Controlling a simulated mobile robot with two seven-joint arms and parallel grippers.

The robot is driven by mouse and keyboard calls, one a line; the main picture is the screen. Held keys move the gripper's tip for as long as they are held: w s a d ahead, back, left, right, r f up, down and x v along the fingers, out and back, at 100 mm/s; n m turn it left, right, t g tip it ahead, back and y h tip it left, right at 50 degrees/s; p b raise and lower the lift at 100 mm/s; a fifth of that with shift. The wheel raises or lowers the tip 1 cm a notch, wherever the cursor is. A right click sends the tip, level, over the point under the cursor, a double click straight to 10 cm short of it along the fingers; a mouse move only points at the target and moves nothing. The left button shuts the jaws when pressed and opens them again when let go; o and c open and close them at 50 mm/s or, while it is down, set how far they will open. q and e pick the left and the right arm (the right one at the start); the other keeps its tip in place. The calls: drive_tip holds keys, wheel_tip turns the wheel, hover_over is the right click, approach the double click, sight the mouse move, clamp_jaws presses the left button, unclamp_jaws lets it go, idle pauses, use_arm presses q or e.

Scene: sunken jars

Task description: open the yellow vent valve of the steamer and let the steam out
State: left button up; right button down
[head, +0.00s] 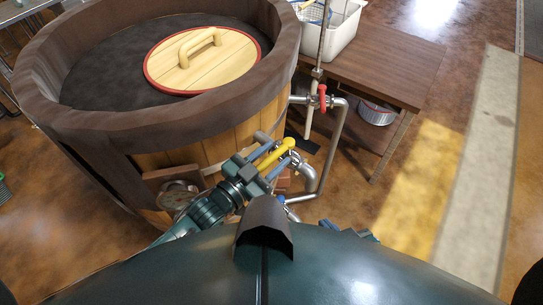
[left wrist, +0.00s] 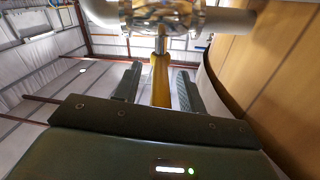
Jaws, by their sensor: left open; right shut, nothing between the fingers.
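The steamer (head: 225,130) is a large round wooden vat at the left. A yellow valve handle (head: 276,154) sits on the metal pipework at its lower right side. My left gripper (head: 270,163) is open at this handle, with its fingers on either side of it. In the left wrist view the yellow handle (left wrist: 160,80) stands between the two open fingers (left wrist: 158,84), below a metal pipe; I cannot tell whether they touch it. My right gripper (head: 348,233) shows only in small part behind my body. No steam is visible.
A wooden lid (head: 215,67) with a red rim lies on the dark top of the steamer. A red valve handle (head: 322,97) is on the upright pipe. A gauge (head: 177,197) is near my left arm. A brown table (head: 385,65) bears a white bin (head: 338,35). Floor at right is clear.

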use_arm(q)
clamp_jaws()
idle(0.5)
